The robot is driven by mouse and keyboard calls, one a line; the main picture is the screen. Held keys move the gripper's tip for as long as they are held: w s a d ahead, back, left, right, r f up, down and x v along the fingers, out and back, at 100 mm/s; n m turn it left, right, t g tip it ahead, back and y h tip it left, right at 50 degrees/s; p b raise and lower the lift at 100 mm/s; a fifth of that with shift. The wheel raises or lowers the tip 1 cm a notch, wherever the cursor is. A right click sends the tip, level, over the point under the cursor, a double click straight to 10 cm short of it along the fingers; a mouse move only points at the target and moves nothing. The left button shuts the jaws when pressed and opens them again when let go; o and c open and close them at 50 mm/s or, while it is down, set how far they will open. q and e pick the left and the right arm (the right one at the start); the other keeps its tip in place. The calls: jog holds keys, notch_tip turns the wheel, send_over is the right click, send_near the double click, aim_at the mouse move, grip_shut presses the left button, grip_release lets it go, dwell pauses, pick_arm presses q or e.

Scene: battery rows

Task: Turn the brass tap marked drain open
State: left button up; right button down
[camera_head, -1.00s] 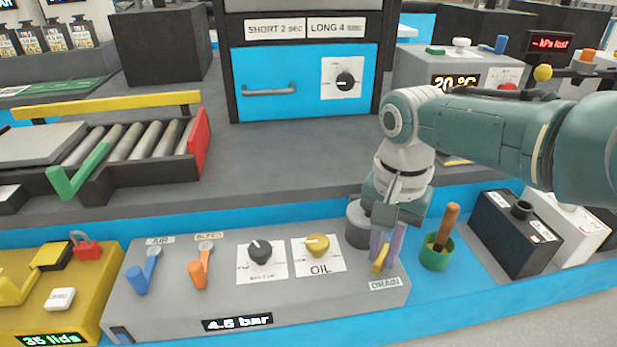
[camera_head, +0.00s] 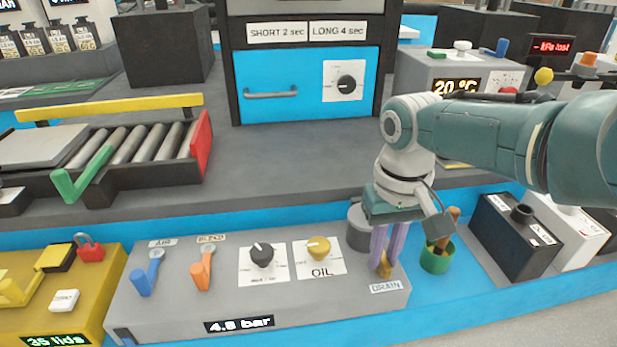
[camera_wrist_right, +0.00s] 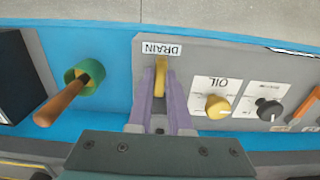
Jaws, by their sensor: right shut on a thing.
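The brass drain tap (camera_head: 385,268) is on the right end of the grey panel, just above the label DRAIN (camera_head: 386,287). In the right wrist view its yellow handle (camera_wrist_right: 160,76) points straight at the DRAIN label (camera_wrist_right: 162,49). My right gripper (camera_head: 387,262) reaches down over the tap, its two purple fingers shut on the handle from both sides. The fingers also show in the right wrist view (camera_wrist_right: 160,95). The fingers and wrist partly hide the tap's base. My left gripper is not in view.
A green cup (camera_head: 437,262) with a wooden-handled tool stands close right of the tap. A yellow OIL knob (camera_head: 318,247), a black knob (camera_head: 262,254), an orange lever (camera_head: 202,270) and a blue lever (camera_head: 147,275) are on the same panel. A grey cylinder (camera_head: 358,238) stands behind the tap.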

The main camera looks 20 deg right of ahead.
aim_at(383, 258)
dwell(0.5)
jog(key=c, duration=0.8)
grip_release()
jog(key=shift+c, duration=0.2)
notch_tip(383, 258, up, 9)
jog(key=p, duration=0.6)
jog(key=shift+r, duration=0.5)
